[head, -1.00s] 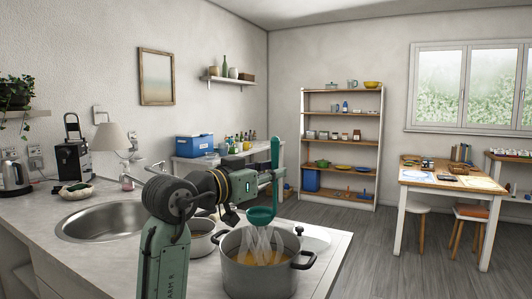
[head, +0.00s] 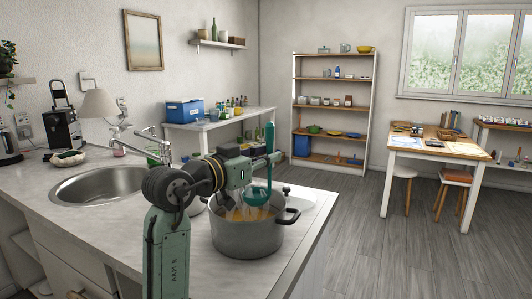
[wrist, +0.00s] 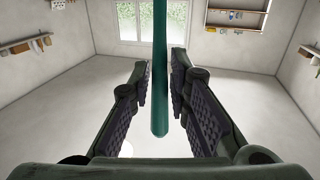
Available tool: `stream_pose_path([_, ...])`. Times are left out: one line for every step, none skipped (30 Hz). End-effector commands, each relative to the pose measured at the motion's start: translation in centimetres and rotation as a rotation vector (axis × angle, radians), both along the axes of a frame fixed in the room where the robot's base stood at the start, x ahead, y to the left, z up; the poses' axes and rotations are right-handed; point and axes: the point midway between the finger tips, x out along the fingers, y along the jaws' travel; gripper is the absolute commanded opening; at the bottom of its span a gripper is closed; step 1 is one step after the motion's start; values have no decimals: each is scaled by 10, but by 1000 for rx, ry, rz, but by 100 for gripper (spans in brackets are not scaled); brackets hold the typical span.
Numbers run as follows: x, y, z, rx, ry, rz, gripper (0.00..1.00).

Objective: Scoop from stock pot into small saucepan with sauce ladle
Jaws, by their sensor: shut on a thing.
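The teal sauce ladle (head: 270,138) is held upright in my gripper (head: 268,168), its handle rising above the jaws. Its round bowl (head: 263,207) hangs at the mouth of the grey stock pot (head: 246,240), over the right part of the opening. I cannot tell whether the bowl touches the contents. Orange-yellow soup (head: 240,214) and pale steam show in the pot. The small saucepan (head: 197,208) stands left of the pot, mostly hidden behind my arm. In the wrist view the ladle handle (wrist: 160,75) stands between my two fingers (wrist: 160,92).
The pot's dark side handle (head: 292,216) sticks out right, near the counter's right edge. A sink (head: 100,186) with a tap lies left. The counter (head: 110,232) in front of the sink is clear. A shelf unit and table stand farther back.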

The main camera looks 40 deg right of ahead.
Motion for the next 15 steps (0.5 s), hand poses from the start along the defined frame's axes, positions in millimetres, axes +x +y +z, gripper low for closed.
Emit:
stream_pose_path([0, 0, -7, 0, 0, 0, 0])
stream_pose_path([0, 0, -10, 0, 0, 0, 0])
stream_pose_path([0, 0, -13, 0, 0, 0, 0])
stream_pose_path([0, 0, -15, 0, 0, 0, 0])
stream_pose_path([0, 0, -18, 0, 0, 0, 0])
stream_pose_path([0, 0, -21, 0, 0, 0, 0])
stream_pose_path([0, 0, -23, 0, 0, 0, 0])
stream_pose_path([0, 0, -26, 0, 0, 0, 0])
stream_pose_path([0, 0, -29, 0, 1, 0, 0])
stream_pose_path([0, 0, -32, 0, 1, 0, 0])
stream_pose_path([0, 0, -34, 0, 1, 0, 0])
stream_pose_path([0, 0, -37, 1, 1, 0, 0])
stream_pose_path([0, 0, -40, 1, 1, 0, 0])
stream_pose_path([0, 0, -42, 1, 1, 0, 0])
stream_pose_path([0, 0, -45, 0, 1, 0, 0])
